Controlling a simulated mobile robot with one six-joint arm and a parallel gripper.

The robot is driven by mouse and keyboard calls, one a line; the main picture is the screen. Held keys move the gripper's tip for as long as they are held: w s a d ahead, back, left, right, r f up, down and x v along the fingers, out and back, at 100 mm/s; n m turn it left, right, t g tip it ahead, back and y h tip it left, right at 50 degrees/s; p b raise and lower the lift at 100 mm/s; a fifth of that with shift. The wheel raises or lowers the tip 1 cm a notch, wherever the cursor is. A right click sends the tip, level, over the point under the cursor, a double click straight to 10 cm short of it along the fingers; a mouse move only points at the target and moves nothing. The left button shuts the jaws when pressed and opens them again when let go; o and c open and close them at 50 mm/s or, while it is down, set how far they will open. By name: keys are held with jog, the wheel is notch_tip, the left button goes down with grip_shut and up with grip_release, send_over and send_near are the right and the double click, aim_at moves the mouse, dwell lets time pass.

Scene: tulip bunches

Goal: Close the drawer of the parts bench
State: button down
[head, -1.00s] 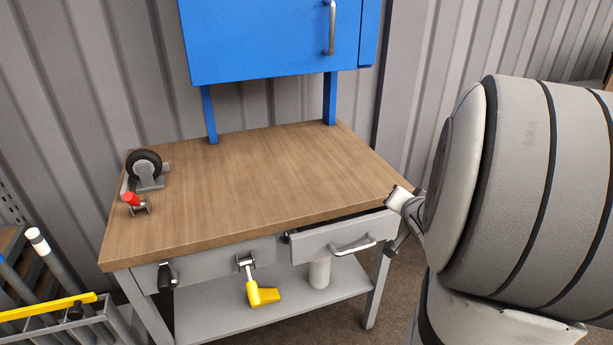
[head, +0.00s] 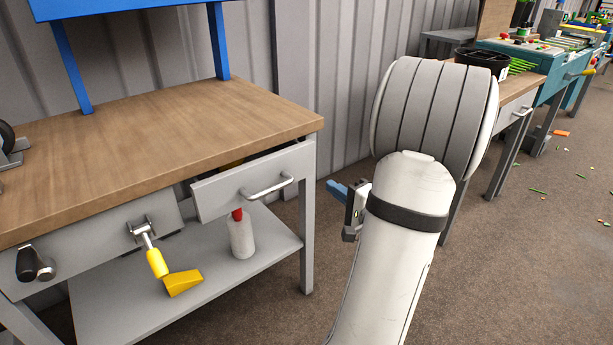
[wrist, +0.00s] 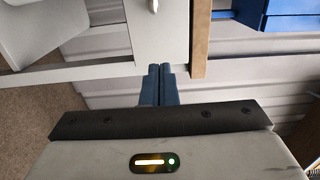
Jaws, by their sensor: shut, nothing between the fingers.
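The parts bench has a wooden top (head: 150,140). Its right-hand drawer (head: 222,195) is partly open, with the front standing out from the bench and a dark gap above it. A silver bar handle (head: 268,187) is on the drawer front. My gripper (head: 332,187), with blue fingers, is shut and empty, to the right of the drawer and apart from it in the head view. In the wrist view my fingertips (wrist: 160,68) lie together just below the pale drawer front (wrist: 150,40); whether they touch it I cannot tell. The handle (wrist: 153,5) shows at the top edge there.
A white bottle (head: 242,238) with a red cap stands on the lower shelf under the drawer. A yellow-handled clamp (head: 155,262) hangs at the bench front. Another bench (head: 540,80) stands to the right. Open floor (head: 520,260) lies at the right front.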

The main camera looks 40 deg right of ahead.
aim_at(299, 163)
jog(key=w+b, duration=0.2)
jog(key=w, duration=0.3)
jog(key=w+b, duration=0.2)
jog(key=w, duration=0.3)
jog(key=shift+w+a, duration=0.2)
jog(key=shift+w, duration=0.25)
jog(key=shift+w+r+p, duration=0.2)
jog(key=shift+w+p, duration=0.2)
jog(key=w+p, duration=0.3)
jog(key=w, duration=0.1)
jog(key=shift+a, duration=0.1)
jog(key=shift+w, duration=0.1)
jog(key=shift+r, duration=0.1)
